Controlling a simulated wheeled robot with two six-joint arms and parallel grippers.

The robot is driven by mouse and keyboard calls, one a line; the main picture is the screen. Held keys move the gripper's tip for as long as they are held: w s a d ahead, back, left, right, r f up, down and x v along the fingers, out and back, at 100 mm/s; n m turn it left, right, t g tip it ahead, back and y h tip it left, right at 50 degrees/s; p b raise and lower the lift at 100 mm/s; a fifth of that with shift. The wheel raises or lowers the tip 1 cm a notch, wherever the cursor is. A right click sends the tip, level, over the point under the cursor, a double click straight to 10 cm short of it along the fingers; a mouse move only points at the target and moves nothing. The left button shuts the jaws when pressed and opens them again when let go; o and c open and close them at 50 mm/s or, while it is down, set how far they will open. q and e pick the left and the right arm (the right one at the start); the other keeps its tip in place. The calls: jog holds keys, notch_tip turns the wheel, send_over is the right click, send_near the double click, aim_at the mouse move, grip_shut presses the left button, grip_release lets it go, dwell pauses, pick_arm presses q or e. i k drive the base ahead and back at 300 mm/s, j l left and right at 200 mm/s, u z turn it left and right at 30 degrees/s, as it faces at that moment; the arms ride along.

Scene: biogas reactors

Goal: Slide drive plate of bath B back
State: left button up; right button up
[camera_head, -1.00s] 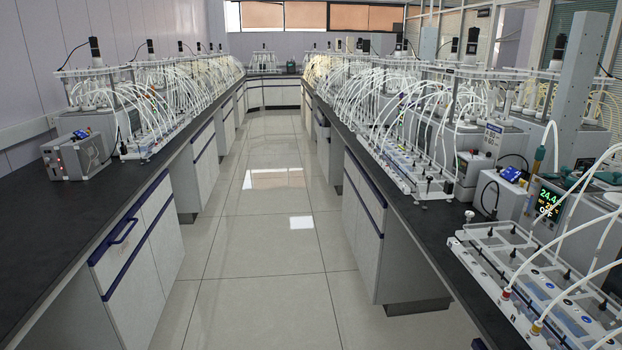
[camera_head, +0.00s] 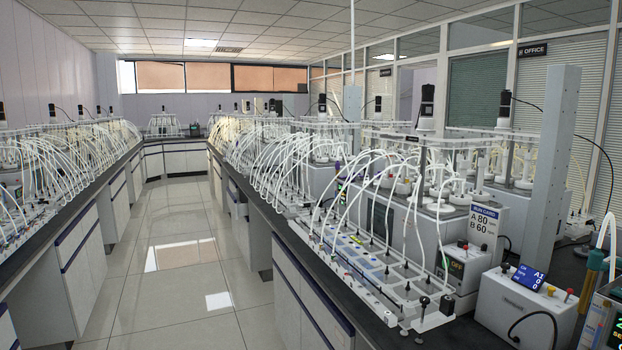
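Neither of my grippers is in view. On the right bench stands a large grey water bath (camera_head: 380,216) with several bottles and white tubes on top. A clear plate (camera_head: 470,134) spans above the bottles, with a black motor (camera_head: 427,108) standing upright on it. I cannot tell which bath is bath B, and no drive plate is clearly marked. Tubes and bottles hide much of the bath's top.
A rack of white tubes and valves (camera_head: 392,312) runs along the right bench's front edge. A white control box (camera_head: 520,304) and a tall grey column (camera_head: 553,165) stand to its right. The tiled aisle (camera_head: 180,280) between the benches is clear.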

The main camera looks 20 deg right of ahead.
aim_at(425, 131)
jog(key=i+z, duration=0.15)
jog(key=i, duration=0.35)
jog(key=i+j+z, duration=0.1)
jog(key=i, duration=0.45)
jog(key=i+j+z, duration=0.15)
jog(key=i, duration=0.35)
